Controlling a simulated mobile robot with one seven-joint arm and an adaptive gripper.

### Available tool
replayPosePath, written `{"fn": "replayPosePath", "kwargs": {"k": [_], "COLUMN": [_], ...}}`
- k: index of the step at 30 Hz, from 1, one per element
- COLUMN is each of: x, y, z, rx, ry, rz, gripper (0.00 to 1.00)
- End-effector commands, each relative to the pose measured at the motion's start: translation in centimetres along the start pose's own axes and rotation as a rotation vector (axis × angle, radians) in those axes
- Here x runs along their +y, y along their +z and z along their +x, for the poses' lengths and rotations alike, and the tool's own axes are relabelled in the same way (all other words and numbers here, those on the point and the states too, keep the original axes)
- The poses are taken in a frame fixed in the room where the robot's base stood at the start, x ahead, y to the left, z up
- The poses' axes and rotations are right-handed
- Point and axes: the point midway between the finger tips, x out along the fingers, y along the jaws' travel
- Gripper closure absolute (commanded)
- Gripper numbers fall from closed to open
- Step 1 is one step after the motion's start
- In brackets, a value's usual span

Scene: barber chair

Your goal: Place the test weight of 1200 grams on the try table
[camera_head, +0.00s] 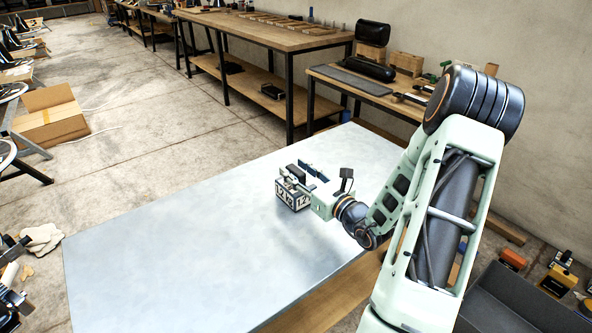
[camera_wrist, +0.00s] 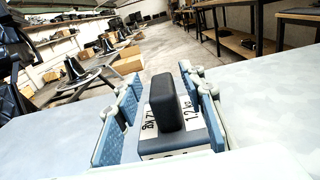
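The test weight (camera_head: 292,196) is a dark block with white labels reading 1.2 kg. It sits on the broad pale-grey table top (camera_head: 190,240), near its middle right. In the wrist view the weight (camera_wrist: 170,105) shows its raised dark handle block and labelled body between the fingers. My gripper (camera_head: 304,176) is low over the table at the weight, reaching in from the right. In the wrist view my gripper (camera_wrist: 165,105) is open, its blue-padded fingers on both sides of the handle with gaps. Whether the fingers touch the lower body is unclear.
A wooden workbench (camera_head: 260,35) and a smaller side table (camera_head: 350,84) with a black case stand behind. An open cardboard box (camera_head: 52,118) lies on the floor at left. The left and front of the grey table top are clear.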

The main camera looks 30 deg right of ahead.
Motion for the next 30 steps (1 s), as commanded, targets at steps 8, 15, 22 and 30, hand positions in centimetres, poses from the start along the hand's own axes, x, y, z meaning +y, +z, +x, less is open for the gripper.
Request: {"fn": "replayPosePath", "kwargs": {"k": [8,15,22,30], "x": [-0.2,-0.1,0.0,0.0], "y": [0.1,0.1,0.0,0.0], "z": [-4.9,-9.6,-11.6,-11.7], "rx": [0.003,0.002,0.0,0.0], "ry": [-0.006,-0.004,-0.001,-0.001], "rz": [0.001,0.001,0.0,0.0], "gripper": [0.63,0.63,0.63,0.63]}}
